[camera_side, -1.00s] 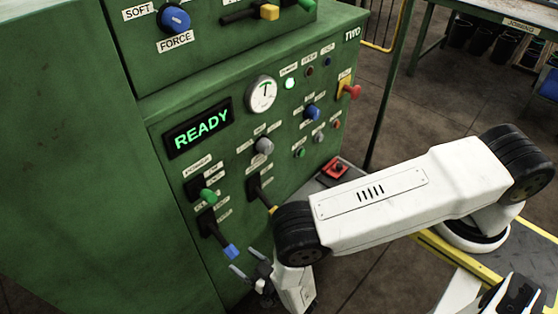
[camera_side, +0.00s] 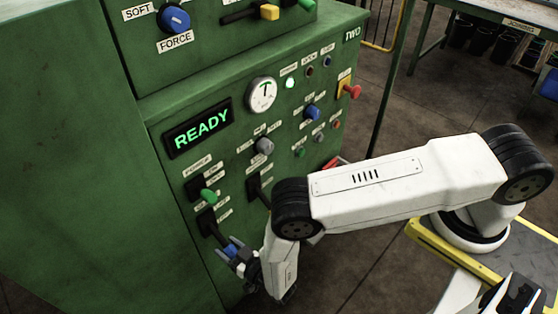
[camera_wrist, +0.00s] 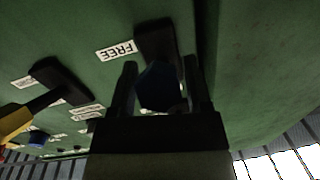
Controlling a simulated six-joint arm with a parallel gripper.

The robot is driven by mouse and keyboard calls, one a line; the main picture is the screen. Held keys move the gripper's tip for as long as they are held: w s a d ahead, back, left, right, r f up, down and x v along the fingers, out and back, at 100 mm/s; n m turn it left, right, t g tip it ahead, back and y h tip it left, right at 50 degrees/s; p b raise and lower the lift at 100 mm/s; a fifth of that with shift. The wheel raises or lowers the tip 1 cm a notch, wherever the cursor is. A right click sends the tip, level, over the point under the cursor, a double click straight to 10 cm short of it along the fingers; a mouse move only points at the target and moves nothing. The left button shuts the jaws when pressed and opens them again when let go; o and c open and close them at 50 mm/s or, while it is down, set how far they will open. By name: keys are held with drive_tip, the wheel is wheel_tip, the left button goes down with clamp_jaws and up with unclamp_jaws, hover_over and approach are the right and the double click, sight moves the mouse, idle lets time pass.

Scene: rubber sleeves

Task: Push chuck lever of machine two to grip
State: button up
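The chuck lever on machine two's green panel has a blue tip (camera_side: 231,250) and hangs down from a dark slot at the panel's lower left. In the wrist view the blue tip (camera_wrist: 158,87) shows close up, below its dark slot, with a label reading FREE beside it. My gripper (camera_side: 235,253) is at the lever's tip. In the wrist view my gripper (camera_wrist: 160,80) has one finger on each side of the blue tip, with narrow gaps; it looks open around the tip rather than clamped on it. Any contact is hard to make out.
A green-tipped lever (camera_side: 208,196) sits just above, under the lit READY display (camera_side: 198,128). A yellow-tipped lever (camera_wrist: 16,122) is at the left in the wrist view. Grey knob (camera_side: 264,146), blue knob (camera_side: 312,112) and a red button (camera_side: 353,92) are higher on the panel.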

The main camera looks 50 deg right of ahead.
sight(221, 240)
clamp_jaws()
drive_tip(key=shift+s+r, duration=0.1)
drive_tip(key=shift+r, duration=0.1)
drive_tip(key=shift+s+r+g, duration=0.3)
drive_tip(key=shift+r+g, duration=0.45)
drive_tip(key=shift+g, duration=0.55)
wheel_tip(221, 240, up, 2)
drive_tip(key=g, duration=0.3)
drive_tip(key=shift+s+r+h, duration=0.15)
drive_tip(key=shift+r+h, duration=0.05)
drive_tip(key=shift+h, duration=0.1)
drive_tip(key=r+g, duration=0.1)
drive_tip(key=g, duration=0.2)
drive_tip(key=shift+r+m, duration=0.3)
drive_tip(key=shift+r, duration=0.05)
drive_tip(key=shift+w+r+g, duration=0.25)
drive_tip(key=shift+r+g, duration=0.3)
drive_tip(key=shift+g, duration=0.35)
drive_tip(key=shift+w+r+g, duration=0.25)
drive_tip(key=shift+r+g, duration=0.3)
drive_tip(key=shift+g, duration=0.35)
drive_tip(key=shift+o, duration=2.2)
unclamp_jaws()
